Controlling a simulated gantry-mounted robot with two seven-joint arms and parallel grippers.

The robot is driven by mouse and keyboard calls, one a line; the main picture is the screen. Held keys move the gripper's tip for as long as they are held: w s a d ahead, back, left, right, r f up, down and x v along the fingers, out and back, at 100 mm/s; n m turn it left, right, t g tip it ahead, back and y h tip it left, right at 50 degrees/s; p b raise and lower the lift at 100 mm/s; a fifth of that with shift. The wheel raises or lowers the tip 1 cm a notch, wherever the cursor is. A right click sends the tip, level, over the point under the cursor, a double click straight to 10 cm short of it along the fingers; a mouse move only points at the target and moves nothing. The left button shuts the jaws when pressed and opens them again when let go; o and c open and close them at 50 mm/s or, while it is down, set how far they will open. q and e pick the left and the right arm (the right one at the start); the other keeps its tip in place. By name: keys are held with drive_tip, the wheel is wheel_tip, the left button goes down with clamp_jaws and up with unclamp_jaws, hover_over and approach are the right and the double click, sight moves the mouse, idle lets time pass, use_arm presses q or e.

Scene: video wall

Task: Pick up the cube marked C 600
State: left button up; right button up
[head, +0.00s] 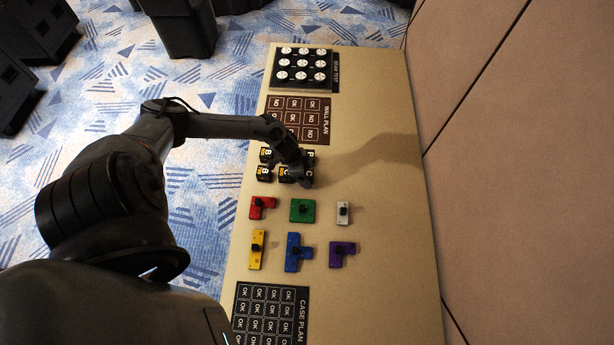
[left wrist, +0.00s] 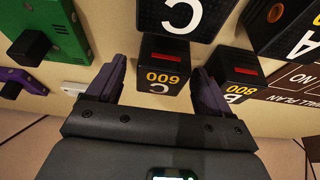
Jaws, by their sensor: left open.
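The black cube marked C 600 (left wrist: 163,78) shows in the left wrist view with its yellow number upside down and a red strip. My left gripper (left wrist: 161,82) is open, with one finger on each side of this cube. A small gap shows at the left finger; the right finger looks close to the cube, and I cannot tell if it touches. In the head view my left gripper (head: 300,174) is over the group of black lettered cubes and partly hides them. My right gripper is not in view.
A cube marked B 800 (left wrist: 236,75) stands close beside the right finger. Another C block (left wrist: 178,14) lies just beyond. Coloured pieces, including a green one (head: 302,211), lie nearer on the table (head: 380,240). The wall plan board (head: 295,118) lies beyond the cubes. The table's right side is clear.

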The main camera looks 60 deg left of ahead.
use_arm(q)
drive_tip(key=shift+c, duration=0.2)
drive_tip(key=c, duration=1)
drive_tip(key=shift+r, duration=0.15)
drive_tip(key=shift+c, duration=0.2)
